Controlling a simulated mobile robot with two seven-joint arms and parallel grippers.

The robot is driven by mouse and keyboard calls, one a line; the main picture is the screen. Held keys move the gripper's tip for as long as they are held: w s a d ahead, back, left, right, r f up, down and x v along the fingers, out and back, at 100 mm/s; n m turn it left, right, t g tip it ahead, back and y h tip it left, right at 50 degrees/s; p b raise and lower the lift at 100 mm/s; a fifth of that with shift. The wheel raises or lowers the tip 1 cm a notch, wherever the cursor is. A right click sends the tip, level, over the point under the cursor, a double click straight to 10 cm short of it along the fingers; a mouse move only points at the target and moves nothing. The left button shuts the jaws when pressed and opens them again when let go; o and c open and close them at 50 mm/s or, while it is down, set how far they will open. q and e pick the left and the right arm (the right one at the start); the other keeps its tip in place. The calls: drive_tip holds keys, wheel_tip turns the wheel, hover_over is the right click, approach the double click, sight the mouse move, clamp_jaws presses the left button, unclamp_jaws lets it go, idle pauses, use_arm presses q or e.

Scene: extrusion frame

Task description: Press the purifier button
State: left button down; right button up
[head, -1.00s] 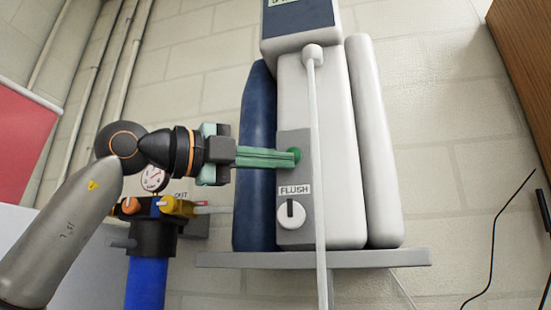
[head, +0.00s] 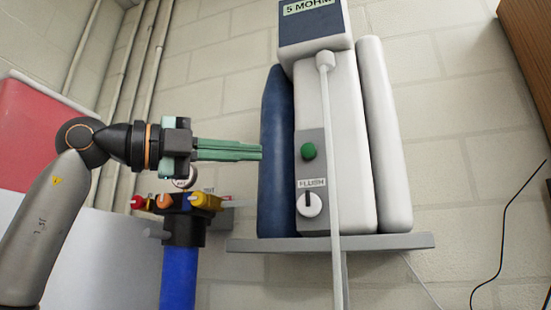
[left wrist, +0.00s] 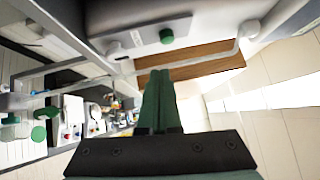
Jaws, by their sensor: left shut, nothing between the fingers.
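The water purifier (head: 345,140) is a white and dark blue unit on a wall shelf in the head view. Its round green button (head: 308,151) sits on a grey panel above a white FLUSH knob (head: 309,204). The button also shows near the top of the left wrist view (left wrist: 167,36). My left gripper (head: 260,152) has its green fingers closed together and empty. In the head view the tips lie left of the button, over the edge of the dark blue cylinder, apart from the button. My right gripper is not in view.
A white pipe (head: 330,150) runs down the purifier's front, right of the button. The grey shelf (head: 390,242) is under the unit. A blue filter (head: 179,275) with coloured valves (head: 190,202) stands below my left gripper.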

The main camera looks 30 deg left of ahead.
use_arm(q)
drive_tip(key=v, duration=0.2)
drive_tip(key=shift+s+r, duration=0.1)
drive_tip(key=shift+s, duration=0.3)
idle(0.3)
